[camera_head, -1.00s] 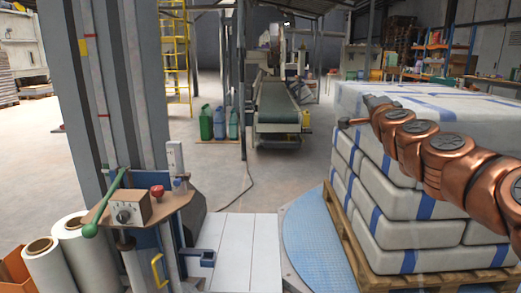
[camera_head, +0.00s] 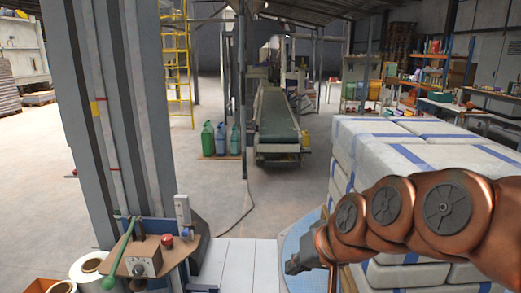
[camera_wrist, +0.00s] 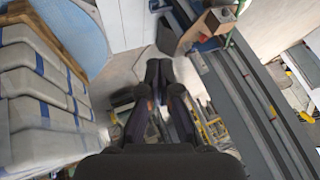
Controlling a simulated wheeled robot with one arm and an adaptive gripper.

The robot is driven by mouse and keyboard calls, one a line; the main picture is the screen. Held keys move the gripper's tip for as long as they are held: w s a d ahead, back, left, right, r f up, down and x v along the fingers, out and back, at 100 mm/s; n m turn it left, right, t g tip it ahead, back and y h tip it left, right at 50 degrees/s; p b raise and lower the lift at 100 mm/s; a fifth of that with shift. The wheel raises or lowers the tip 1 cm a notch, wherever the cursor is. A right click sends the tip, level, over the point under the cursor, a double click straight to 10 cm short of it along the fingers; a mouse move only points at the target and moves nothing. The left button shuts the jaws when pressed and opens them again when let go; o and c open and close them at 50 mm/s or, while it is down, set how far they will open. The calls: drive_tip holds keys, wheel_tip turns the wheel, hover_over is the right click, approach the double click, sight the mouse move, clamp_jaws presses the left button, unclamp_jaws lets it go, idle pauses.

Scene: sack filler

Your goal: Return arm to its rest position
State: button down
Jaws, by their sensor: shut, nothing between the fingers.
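My copper-coloured arm reaches in from the right edge of the head view, in front of the stacked white sacks (camera_head: 430,145). My gripper (camera_head: 292,268) is a small dark shape at its left end, over the edge of the blue round plate (camera_head: 290,240). In the wrist view my gripper (camera_wrist: 158,68) shows two dark fingers with their tips together and nothing between them. It hangs free, with floor and machine parts behind it. The sacks show at the left of that view (camera_wrist: 35,90).
A grey column (camera_head: 115,120) with a control box (camera_head: 142,260) and red button stands at the left. White film rolls (camera_head: 90,270) sit at its foot. A conveyor (camera_head: 277,120) and several canisters (camera_head: 221,140) are farther back. Open floor lies between.

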drive_tip(key=s+d+g+h+p, duration=0.2)
drive_tip(key=s+d+g+p, duration=0.1)
drive_tip(key=s, duration=0.8)
drive_tip(key=s+d+g+h+p, duration=0.2)
drive_tip(key=s+d+g+p, duration=0.2)
drive_tip(key=s, duration=0.8)
drive_tip(key=d+p, duration=0.2)
drive_tip(key=d, duration=0.2)
drive_tip(key=shift+d+f+h, duration=0.2)
drive_tip(key=shift+h, duration=0.2)
